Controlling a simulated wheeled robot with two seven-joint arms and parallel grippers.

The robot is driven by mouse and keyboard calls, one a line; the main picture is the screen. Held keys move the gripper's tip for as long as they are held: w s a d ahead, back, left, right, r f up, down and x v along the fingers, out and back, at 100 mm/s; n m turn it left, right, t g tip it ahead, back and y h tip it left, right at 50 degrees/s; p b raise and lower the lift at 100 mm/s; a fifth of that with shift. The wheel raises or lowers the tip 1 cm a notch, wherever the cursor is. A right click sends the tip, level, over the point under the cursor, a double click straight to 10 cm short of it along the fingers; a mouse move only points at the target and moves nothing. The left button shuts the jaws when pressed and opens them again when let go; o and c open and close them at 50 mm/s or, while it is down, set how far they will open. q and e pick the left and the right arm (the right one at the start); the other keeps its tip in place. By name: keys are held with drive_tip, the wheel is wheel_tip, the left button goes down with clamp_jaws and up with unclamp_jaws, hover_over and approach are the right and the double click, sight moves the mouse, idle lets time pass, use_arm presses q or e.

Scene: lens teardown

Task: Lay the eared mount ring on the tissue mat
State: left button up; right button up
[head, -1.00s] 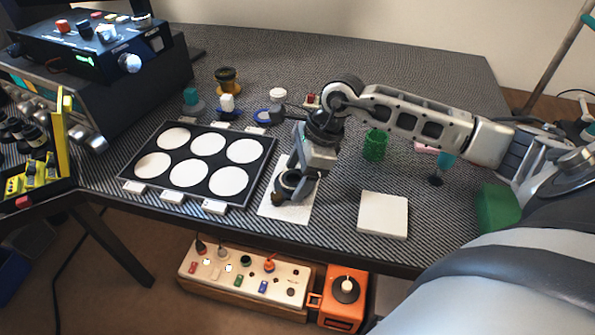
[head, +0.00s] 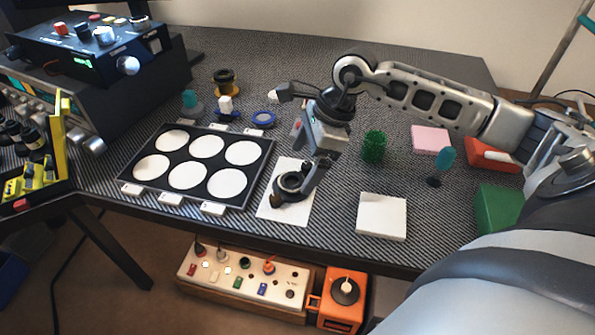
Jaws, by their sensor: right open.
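The eared mount ring (head: 281,192), a dark ring with projecting ears, lies on the white tissue mat (head: 270,209), a flat sheet near the table's front edge. My right gripper (head: 306,184) is open, at the ring's right side and partly over it. A finger hides part of the ring's right edge, and I cannot tell whether it still touches. My left gripper is not in view.
A black tray with white round spots (head: 206,145) lies left of the mat. A white square pad (head: 382,217) lies to the right, and a green spiky cylinder (head: 374,147) stands behind it. Small lens parts and a blue ring (head: 263,118) stand at the back.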

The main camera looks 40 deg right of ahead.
drive_tip(key=v, duration=0.7)
drive_tip(key=shift+r, duration=0.2)
